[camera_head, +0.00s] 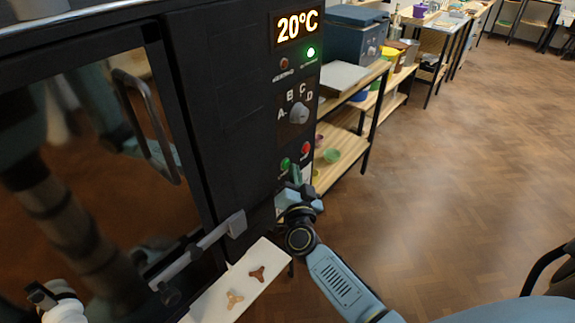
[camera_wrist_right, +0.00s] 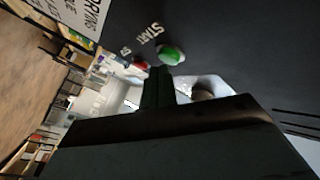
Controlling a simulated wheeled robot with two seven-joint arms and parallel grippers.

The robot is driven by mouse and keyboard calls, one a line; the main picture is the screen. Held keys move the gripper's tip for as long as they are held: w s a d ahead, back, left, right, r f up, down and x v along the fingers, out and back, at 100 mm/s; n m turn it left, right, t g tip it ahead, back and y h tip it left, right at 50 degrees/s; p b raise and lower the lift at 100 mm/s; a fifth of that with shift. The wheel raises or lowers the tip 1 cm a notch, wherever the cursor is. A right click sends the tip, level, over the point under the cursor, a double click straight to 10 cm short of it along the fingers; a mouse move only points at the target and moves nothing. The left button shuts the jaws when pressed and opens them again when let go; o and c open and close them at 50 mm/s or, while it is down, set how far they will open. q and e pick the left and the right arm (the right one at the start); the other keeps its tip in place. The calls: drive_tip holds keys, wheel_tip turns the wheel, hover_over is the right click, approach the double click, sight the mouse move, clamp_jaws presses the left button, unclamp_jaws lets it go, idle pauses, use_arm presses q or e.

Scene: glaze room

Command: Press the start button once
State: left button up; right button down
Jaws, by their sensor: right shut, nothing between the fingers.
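The green START button (camera_head: 285,164) sits low on the dark control panel (camera_head: 262,185). It also shows in the wrist view (camera_wrist_right: 172,54), with the word START beside it. The red stop button (camera_head: 305,148) is just to its right; it also shows in the wrist view (camera_wrist_right: 140,65). My right gripper (camera_head: 295,174) is shut and empty, in front of the panel just below the buttons. In the wrist view its fingertips (camera_wrist_right: 159,74) reach close to the green button's lower edge; I cannot tell whether they touch it. My left gripper is not in view.
Above the buttons are a knob (camera_head: 299,113) marked A to D, a lit green lamp (camera_head: 311,52) and a display (camera_head: 297,26) reading 20°C. A glazed door with a handle (camera_head: 148,120) is left. A pale board (camera_head: 215,300) stands below; a wooden shelf (camera_head: 345,120) is behind.

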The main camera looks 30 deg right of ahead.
drive_tip(key=shift+w+a, duration=0.15)
drive_tip(key=shift+w, duration=0.25)
idle(0.5)
idle(0.3)
drive_tip(key=shift+s+d+p, duration=0.3)
drive_tip(key=shift+s+p, duration=0.15)
drive_tip(key=shift+s, duration=0.35)
drive_tip(key=s, duration=0.1)
drive_tip(key=s+d+p, duration=0.1)
drive_tip(key=s, duration=0.1)
drive_tip(key=s+d+p, duration=0.1)
drive_tip(key=shift+s, duration=0.35)
idle(0.5)
